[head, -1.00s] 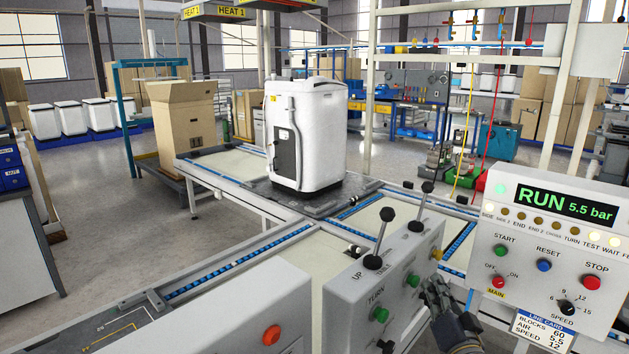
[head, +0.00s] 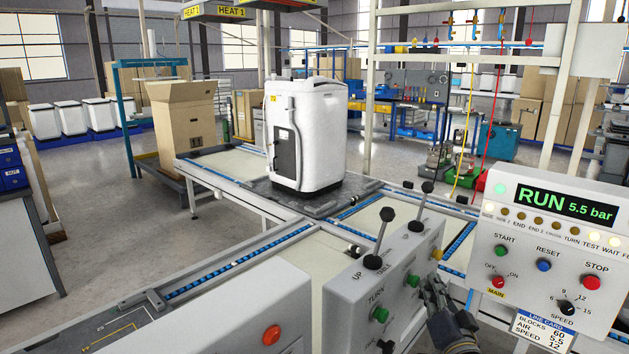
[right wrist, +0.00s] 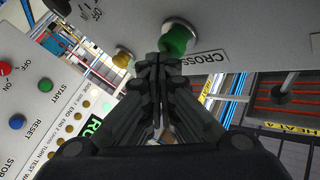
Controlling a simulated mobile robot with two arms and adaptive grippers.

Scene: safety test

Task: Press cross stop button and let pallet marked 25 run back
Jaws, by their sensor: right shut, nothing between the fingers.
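A white appliance (head: 306,135) stands upright on a dark grey pallet (head: 345,204) at the conveyor crossing; no number 25 is readable on it. A grey control box (head: 345,292) with two black-knobbed levers is in front. Its right face has a green button (head: 412,280) and a yellow button (head: 437,254). In the right wrist view the green button (right wrist: 178,35) is beside the label CROSS, with the yellow button (right wrist: 124,57) to its left. My right gripper (head: 430,283) is shut and empty, fingertips (right wrist: 166,62) close to the green button; contact cannot be told. My left gripper is out of view.
A RUN panel (head: 552,245) with START, RESET and STOP buttons stands to the right of my right gripper. Another box (head: 225,315) with an orange-red button is at front left. A cardboard box (head: 184,130) stands behind the conveyor. Hoses hang at the back right.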

